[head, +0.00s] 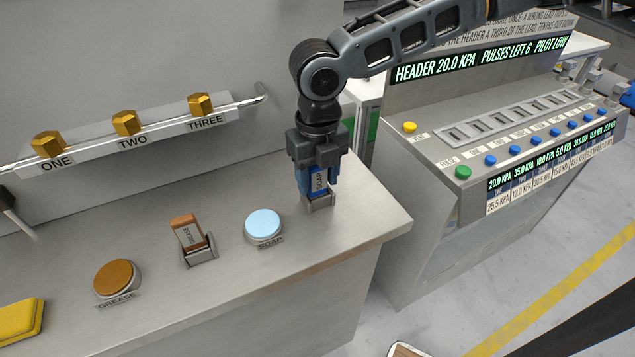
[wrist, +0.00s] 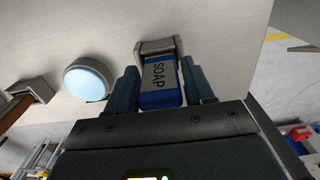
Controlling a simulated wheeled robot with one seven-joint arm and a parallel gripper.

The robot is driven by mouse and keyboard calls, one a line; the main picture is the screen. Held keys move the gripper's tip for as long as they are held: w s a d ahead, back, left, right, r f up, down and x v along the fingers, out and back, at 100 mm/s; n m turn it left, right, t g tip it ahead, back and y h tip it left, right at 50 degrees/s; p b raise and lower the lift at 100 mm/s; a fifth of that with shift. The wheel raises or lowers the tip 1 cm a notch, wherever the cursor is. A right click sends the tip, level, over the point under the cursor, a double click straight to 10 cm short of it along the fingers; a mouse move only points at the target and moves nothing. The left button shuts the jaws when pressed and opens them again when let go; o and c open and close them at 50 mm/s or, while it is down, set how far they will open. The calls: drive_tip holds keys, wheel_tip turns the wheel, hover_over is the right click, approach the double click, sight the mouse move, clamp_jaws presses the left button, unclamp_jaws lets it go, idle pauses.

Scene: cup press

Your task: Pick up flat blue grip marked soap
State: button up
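The flat blue grip marked SOAP (head: 318,183) stands upright in a small metal holder (head: 321,203) near the right end of the steel counter. It also shows in the wrist view (wrist: 159,82), its grey label facing the camera and its far end at the holder (wrist: 157,46). My gripper (head: 318,180) points down over it, with one blue finger on each side. In the wrist view my gripper's fingers (wrist: 160,88) lie very close along both sides of the grip. I cannot tell whether they press on it.
A light-blue SOAP button (head: 263,225) is left of the grip. A brown GREASE grip (head: 187,234) in its holder and an orange GREASE button (head: 117,278) are further left. Three brass knobs (head: 126,122) line the back rail. A control console (head: 480,150) stands right, past a gap.

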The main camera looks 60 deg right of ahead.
drive_tip(key=c, duration=0.8)
drive_tip(key=shift+o, duration=0.2)
drive_tip(key=shift+r, duration=0.2)
